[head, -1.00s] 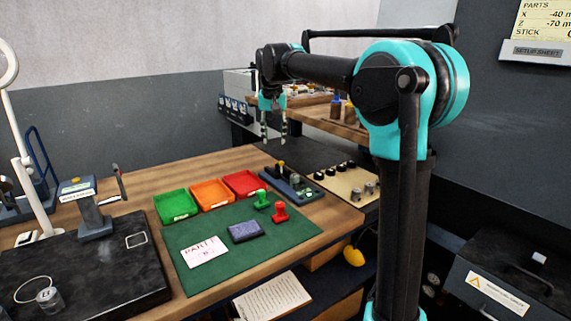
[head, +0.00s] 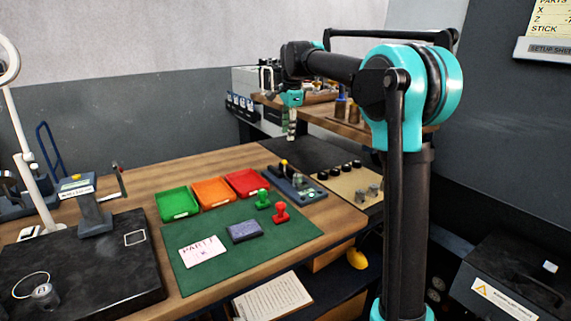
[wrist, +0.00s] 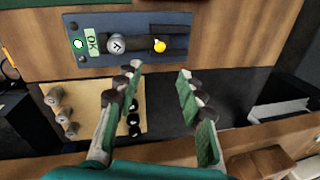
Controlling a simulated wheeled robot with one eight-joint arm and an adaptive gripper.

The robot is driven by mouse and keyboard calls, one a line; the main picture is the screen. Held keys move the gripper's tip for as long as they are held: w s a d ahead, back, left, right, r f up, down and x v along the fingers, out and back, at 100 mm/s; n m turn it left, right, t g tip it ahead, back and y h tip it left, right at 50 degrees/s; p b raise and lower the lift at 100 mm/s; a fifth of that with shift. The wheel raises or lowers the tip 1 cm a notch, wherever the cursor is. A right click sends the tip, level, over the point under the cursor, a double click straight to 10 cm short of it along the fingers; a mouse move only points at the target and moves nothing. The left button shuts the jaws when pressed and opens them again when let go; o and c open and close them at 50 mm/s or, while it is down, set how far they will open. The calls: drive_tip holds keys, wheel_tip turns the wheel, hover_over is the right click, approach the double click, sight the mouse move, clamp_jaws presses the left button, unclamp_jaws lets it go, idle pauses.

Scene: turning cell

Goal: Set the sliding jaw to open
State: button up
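A blue-grey fixture (head: 292,184) lies at the far right part of the wooden bench, with a yellow knob standing on it. In the wrist view its blue base (wrist: 98,60) carries an OK label (wrist: 90,42), a round dial-like part (wrist: 117,43), a dark slotted block and the yellow knob (wrist: 159,45). I cannot tell for sure which part is the sliding jaw or how it is set. My gripper (head: 292,128) is above the bench's far end, beyond and above the fixture. In the wrist view, my gripper (wrist: 158,78) has its fingers apart with nothing between them.
A tan board (head: 350,183) with black knobs and metal pieces lies right of the fixture. Red (head: 247,178), orange and green trays stand left of it. Red (head: 281,212) and green stamps stand on the green mat (head: 200,275). A grey post (head: 95,215) stands at the left.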

sight(285, 163)
drive_tip(key=f, duration=0.4)
drive_tip(key=w+f, duration=0.1)
drive_tip(key=f, duration=0.4)
drive_tip(key=w+a+f, duration=0.1)
drive_tip(key=f, duration=0.4)
drive_tip(key=shift+w+f, duration=0.15)
drive_tip(key=shift+w, duration=0.1)
clamp_jaws()
